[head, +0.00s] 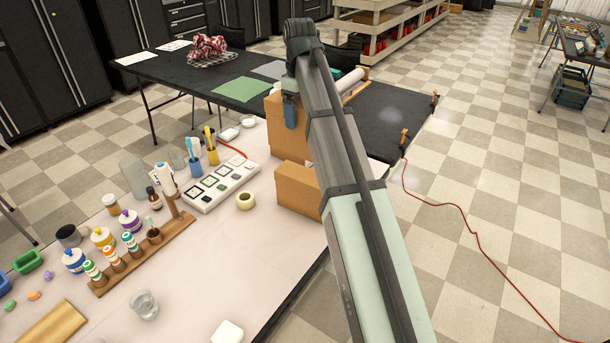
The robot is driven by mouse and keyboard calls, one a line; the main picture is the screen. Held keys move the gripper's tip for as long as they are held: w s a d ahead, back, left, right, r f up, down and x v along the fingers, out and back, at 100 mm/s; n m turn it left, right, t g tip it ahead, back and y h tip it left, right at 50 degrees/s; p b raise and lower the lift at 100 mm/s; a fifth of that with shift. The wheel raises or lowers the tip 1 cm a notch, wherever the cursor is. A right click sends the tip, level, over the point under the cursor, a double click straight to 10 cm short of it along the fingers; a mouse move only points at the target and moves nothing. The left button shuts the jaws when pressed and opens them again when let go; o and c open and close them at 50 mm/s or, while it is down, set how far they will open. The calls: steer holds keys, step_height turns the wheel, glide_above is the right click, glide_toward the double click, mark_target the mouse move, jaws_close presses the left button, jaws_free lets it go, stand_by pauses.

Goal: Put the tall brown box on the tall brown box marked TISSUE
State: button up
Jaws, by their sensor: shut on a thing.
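A tall brown box (276,128) stands upright at the far end of the white table, partly hidden behind my arm. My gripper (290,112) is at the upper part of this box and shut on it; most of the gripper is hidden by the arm. A second brown box (296,188) is nearer, on the table's right edge, with its right side hidden by my arm. I can read no TISSUE mark on either box. I cannot tell whether the held box touches what is under it.
A white tray of square samples (221,186) and a tape roll (246,201) lie left of the boxes. A wooden rack of bottles (140,252), a glass (145,304) and a white block (227,332) are nearer. A black table (400,118) adjoins behind.

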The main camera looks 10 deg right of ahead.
mark_target(305, 141)
steer(key=shift+d+r, duration=0.2)
steer(key=shift+d, duration=0.4)
steer(key=shift+f, duration=4.95)
steer(key=o, duration=1.4)
steer(key=shift+r, duration=3.85)
